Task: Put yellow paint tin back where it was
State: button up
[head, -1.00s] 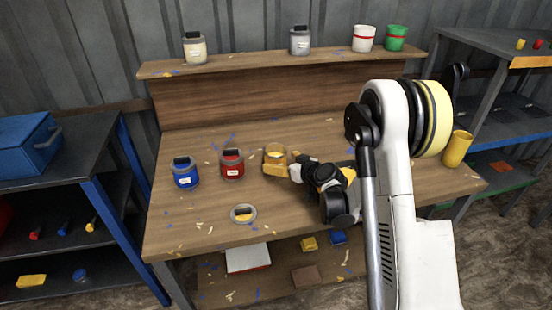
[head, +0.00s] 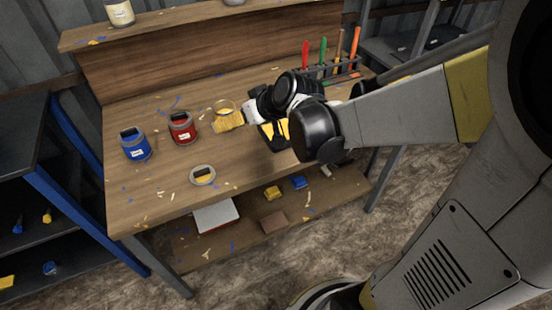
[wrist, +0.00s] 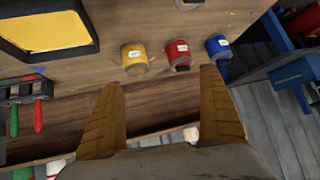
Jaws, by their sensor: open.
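The yellow paint tin (wrist: 134,60) stands upright on the bench, beside the red tin (wrist: 178,53) and the blue tin (wrist: 218,46). In the head view, only part of the yellow tin (head: 224,106) shows behind my gripper's tan fingers. The red tin (head: 182,129) and blue tin (head: 136,145) stand to its left. My gripper (wrist: 162,78) is open and empty in the wrist view. The yellow tin lies beyond the fingertips, nearer the left finger, not between them. Whether a finger touches it I cannot tell.
A round tin lid or open tin (head: 203,174) is near the bench's front edge. A tool rack (head: 330,70) with coloured handles stands right of my gripper. A raised shelf (head: 200,22) runs along the back and holds a white tin (head: 120,12).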

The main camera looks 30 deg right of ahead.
jog(key=s+d+r+m+g+h, duration=0.1)
jog(key=s+r+m+g+h, duration=0.1)
jog(key=s, duration=1.8)
jog(key=shift+d+r+m+h, duration=0.2)
jog(key=shift+r+m+h, duration=0.1)
jog(key=shift+h, duration=0.4)
